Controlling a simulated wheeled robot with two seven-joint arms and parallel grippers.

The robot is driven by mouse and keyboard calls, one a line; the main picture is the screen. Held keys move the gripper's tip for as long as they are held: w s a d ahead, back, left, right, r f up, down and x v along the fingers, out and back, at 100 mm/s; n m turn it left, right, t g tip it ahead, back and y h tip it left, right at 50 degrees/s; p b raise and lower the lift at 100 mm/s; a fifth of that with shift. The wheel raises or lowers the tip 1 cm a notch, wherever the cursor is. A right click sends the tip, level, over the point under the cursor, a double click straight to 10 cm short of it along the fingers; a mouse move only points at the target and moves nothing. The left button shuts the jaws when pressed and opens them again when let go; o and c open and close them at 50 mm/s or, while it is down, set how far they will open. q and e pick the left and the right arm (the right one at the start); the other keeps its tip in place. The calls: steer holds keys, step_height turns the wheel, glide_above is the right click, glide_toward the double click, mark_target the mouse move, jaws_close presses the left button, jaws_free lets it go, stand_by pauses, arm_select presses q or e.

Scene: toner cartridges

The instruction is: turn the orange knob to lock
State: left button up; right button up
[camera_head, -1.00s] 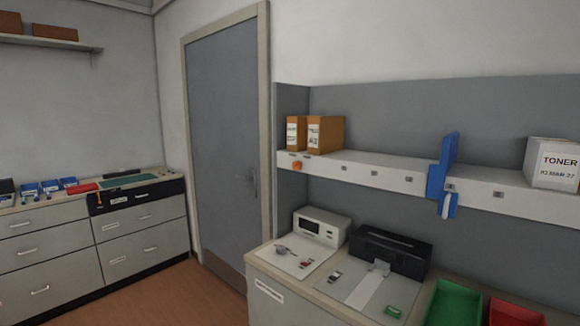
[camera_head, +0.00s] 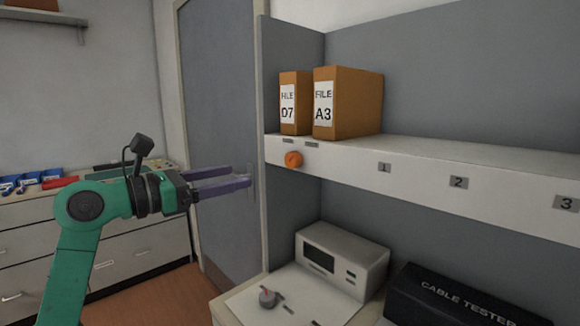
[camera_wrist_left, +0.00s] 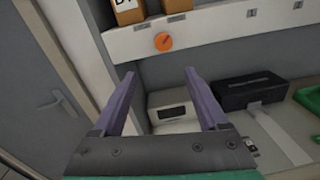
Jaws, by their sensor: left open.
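The orange knob (camera_head: 293,159) is a round dial on the front face of the white shelf (camera_head: 425,180), near its left end. It also shows in the left wrist view (camera_wrist_left: 163,41), facing the camera, with a pale slanted mark across it. My left gripper (camera_head: 240,177) is open and empty, with its purple fingers pointing toward the shelf. In the head view the fingertips are left of the knob and slightly lower, apart from it. In the left wrist view the knob appears above the gap between the fingertips (camera_wrist_left: 160,73). My right gripper is not in view.
Two brown file boxes (camera_head: 350,105) stand on the shelf above the knob. Below are a white device (camera_head: 345,258) and a black cable tester (camera_head: 435,300) on the counter. A grey door (camera_head: 212,110) stands behind my left arm. The space before the knob is clear.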

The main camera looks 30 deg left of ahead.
arm_select(q)
steer(key=p, duration=0.7)
glide_toward(289, 161)
steer(key=x, duration=0.4)
steer(key=p+x, duration=0.1)
steer(key=x, duration=0.2)
steer(key=shift+w+r, duration=0.2)
steer(key=shift+w+d, duration=0.25)
steer(key=shift+w, duration=0.05)
steer(key=shift+f, duration=0.15)
jaws_close()
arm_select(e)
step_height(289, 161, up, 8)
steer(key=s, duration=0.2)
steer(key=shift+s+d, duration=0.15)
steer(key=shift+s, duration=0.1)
